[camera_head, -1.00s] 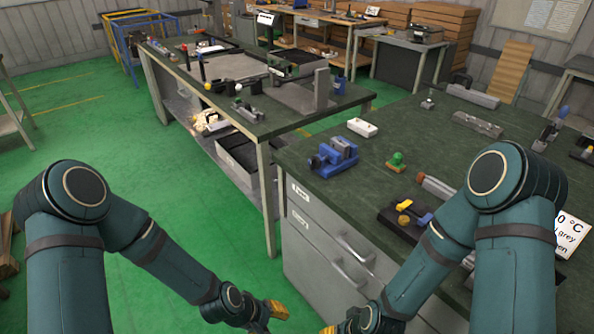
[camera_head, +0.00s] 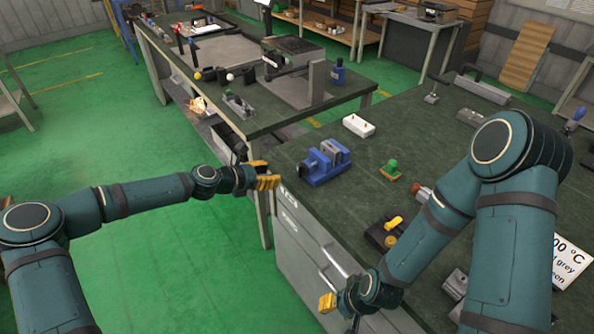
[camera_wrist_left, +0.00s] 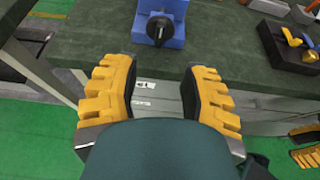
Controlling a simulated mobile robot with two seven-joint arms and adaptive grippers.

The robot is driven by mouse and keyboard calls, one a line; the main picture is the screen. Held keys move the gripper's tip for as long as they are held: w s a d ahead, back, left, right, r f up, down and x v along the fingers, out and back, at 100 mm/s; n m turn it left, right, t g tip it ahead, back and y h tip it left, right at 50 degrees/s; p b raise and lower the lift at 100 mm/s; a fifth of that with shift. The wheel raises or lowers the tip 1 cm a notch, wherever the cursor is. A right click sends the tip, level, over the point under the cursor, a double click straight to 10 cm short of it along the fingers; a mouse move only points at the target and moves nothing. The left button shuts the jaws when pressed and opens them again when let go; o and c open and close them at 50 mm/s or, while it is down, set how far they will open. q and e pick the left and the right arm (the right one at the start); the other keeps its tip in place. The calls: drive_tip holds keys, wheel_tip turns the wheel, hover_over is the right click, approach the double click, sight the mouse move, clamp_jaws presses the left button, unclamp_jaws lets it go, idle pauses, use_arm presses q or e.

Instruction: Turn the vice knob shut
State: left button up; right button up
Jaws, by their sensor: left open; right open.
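A blue vice (camera_head: 323,163) stands on the dark green top of the drawer bench, near its left edge. In the left wrist view the blue vice (camera_wrist_left: 172,20) is at the top, with its round black knob and bar (camera_wrist_left: 159,29) facing me. My left gripper (camera_head: 266,175) is in front of the bench's left edge, short of the vice and apart from it. In the left wrist view its yellow fingers (camera_wrist_left: 160,95) are spread with nothing between them. My right gripper (camera_head: 328,303) hangs low in front of the drawers, away from the vice; its fingers are small in view.
On the bench top are a white box (camera_head: 358,125), a green knobbed piece (camera_head: 391,169), and a black block with a yellow lever (camera_head: 391,228). Drawers with handles (camera_head: 318,259) form the bench front. A second bench (camera_head: 272,113) stands behind to the left. Green floor is clear at left.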

sight(298, 170)
use_arm(q)
drive_tip(key=b+x, duration=0.1)
drive_tip(key=x, duration=1)
drive_tip(key=shift+f, duration=0.1)
clamp_jaws()
